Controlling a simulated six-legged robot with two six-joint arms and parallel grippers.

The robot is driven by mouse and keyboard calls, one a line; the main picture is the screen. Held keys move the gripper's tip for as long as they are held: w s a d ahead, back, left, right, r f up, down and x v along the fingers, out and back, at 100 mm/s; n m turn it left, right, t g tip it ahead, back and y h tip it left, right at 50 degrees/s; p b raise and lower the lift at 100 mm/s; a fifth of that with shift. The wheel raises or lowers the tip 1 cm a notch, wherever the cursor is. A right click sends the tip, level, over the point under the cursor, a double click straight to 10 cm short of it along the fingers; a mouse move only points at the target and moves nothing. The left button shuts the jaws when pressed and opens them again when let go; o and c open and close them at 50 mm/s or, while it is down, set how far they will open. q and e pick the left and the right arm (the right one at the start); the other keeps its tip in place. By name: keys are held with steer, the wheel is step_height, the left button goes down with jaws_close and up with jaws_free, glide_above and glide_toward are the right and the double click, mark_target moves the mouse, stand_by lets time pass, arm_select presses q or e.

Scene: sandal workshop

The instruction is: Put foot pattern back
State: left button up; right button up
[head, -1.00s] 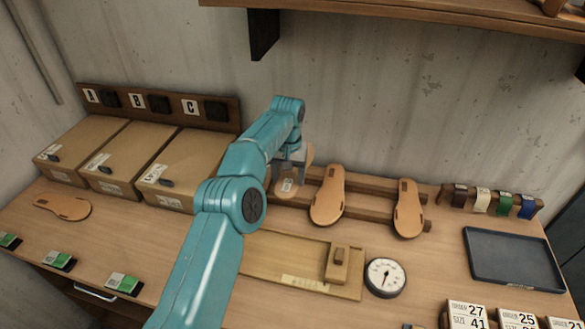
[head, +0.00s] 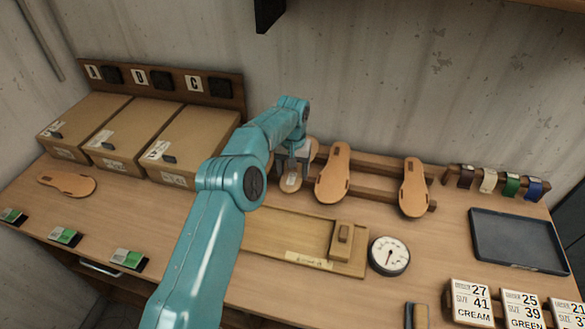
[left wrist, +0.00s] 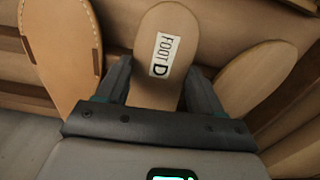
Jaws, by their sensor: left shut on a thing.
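My left gripper (head: 293,172) is shut on a tan foot pattern (left wrist: 158,88), whose white label reads FOOT D in the left wrist view. The pattern stands between the two fingers, and its lower part is hidden by the gripper. In the head view it shows at the left end of the wooden rack (head: 376,190), partly hidden by my arm; I cannot tell whether it touches the rack. Two tan soles (head: 333,173) (head: 414,187) lean on the rack to the right. In the left wrist view, a stitched sole (left wrist: 62,50) is left of the pattern and another tan piece (left wrist: 258,78) right. My right gripper is out of view.
Cardboard boxes (head: 187,135) stand at the left, with a tan sole (head: 66,184) lying before them. A wooden measuring board (head: 285,240) and round dial (head: 389,256) lie in front of the rack. A dark tray (head: 517,240), straps (head: 511,185) and order cards (head: 471,304) are right.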

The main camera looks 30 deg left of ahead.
arm_select(q)
steer(key=shift+w+f, duration=0.2)
steer(key=shift+f, duration=0.1)
steer(key=shift+s, duration=0.15)
steer(key=shift+f, duration=0.1)
steer(key=shift+f, duration=0.1)
steer(key=shift+f+b, duration=0.3)
steer(key=shift+b, duration=0.05)
steer(key=o, duration=1.1)
steer(key=shift+r, duration=0.1)
steer(key=shift+o, duration=0.3)
steer(key=shift+r, duration=0.1)
